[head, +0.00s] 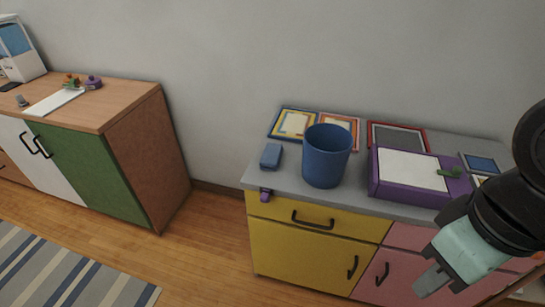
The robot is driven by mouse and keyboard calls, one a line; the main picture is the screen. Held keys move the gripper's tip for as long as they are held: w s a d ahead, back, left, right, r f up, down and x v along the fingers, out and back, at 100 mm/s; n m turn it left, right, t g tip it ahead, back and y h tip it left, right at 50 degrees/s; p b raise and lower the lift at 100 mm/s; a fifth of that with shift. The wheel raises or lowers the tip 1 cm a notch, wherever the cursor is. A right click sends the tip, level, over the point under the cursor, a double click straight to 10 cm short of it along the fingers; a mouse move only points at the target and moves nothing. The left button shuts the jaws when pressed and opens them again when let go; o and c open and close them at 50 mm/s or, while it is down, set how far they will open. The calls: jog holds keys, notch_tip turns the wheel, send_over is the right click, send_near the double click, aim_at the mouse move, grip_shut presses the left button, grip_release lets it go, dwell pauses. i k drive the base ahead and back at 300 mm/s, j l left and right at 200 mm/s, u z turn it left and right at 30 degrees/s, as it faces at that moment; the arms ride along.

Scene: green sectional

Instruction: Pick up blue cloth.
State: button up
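A small, flat blue item (270,156) lies near the left front of the grey cabinet top. It may be the blue cloth, but it is too small to be sure. A blue bin (327,156) stands upright just to its right, apart from it. My gripper (432,283) is at the lower right, in front of the pink cabinet doors and well away from the blue item. Its fingers point down and left. I see nothing held in it, but I cannot tell whether it is open or shut.
A purple box (380,190) with a white top stands right of the bin. Picture frames (295,124) lie behind it. A purple item (265,195) is at the cabinet's front edge. A wooden cabinet (130,120) stands at the left. Open floor (205,250) lies between the cabinets.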

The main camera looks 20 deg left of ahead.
aim_at(270, 159)
jog(key=u, duration=0.6)
jog(key=i+j+u, duration=0.2)
jog(key=u, duration=0.15)
jog(key=i+u, duration=0.7)
